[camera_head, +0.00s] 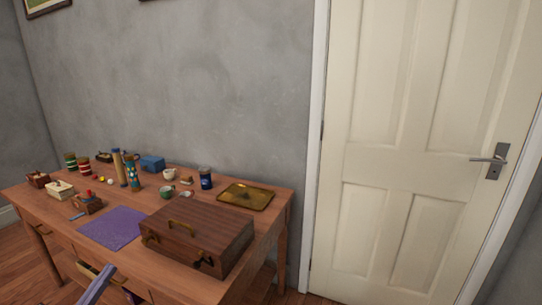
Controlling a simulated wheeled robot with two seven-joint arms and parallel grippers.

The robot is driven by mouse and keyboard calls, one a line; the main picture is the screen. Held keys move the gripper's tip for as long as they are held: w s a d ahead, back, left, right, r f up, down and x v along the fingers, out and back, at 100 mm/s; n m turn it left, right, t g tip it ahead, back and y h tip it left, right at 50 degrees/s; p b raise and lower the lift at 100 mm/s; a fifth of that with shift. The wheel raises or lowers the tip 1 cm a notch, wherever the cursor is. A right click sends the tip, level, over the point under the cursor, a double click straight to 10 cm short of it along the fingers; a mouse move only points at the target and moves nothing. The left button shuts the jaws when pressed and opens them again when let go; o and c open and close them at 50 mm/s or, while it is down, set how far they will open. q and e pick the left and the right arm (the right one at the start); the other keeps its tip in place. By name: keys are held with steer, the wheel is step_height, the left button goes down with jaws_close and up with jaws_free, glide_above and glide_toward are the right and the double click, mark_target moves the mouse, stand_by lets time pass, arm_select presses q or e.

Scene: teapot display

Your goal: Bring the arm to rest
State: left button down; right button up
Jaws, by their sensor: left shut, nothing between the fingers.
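My left gripper (98,283) shows only in part at the bottom left, low in front of the wooden table (275,215). It is shut and empty, apart from the objects on the tabletop. Most of my left arm is outside the picture. My right gripper is not in view.
A brown case (205,228) with brass handles stands at the table's front right, beside a purple mat (113,227). A brass tray (246,196) lies behind it. A dark blue jar (205,178), small cups and several boxes crowd the back and left. A closed white door (420,150) is right.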

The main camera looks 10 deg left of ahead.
arm_select(q)
step_height(320, 180, down, 17)
steer(key=a+n+g+y+p, duration=0.2)
steer(key=n+g+y, duration=0.25)
steer(key=y, duration=0.25)
steer(key=s+d+f+g+y+p, duration=0.1)
steer(key=s+d+f+g, duration=0.15)
steer(key=f, duration=0.55)
steer(key=s+d+f+g+p, duration=0.2)
steer(key=s+f+g, duration=0.15)
steer(key=f, duration=0.35)
steer(key=s+d+f+m+g+p, duration=0.1)
steer(key=s+d+f+g, duration=0.2)
steer(key=s, duration=0.5)
steer(key=s+d+f+m+g+p, duration=0.1)
steer(key=s+d+f+g, duration=0.3)
steer(key=s, duration=0.5)
steer(key=s+d+f+m+g+h+p, duration=0.1)
steer(key=s+d+f+g, duration=0.3)
steer(key=s+f, duration=0.5)
steer(key=d, duration=0.2)
steer(key=shift+s+d, duration=0.25)
steer(key=shift+d, duration=0.15)
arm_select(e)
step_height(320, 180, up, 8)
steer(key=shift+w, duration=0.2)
arm_select(q)
steer(key=shift+w, duration=0.1)
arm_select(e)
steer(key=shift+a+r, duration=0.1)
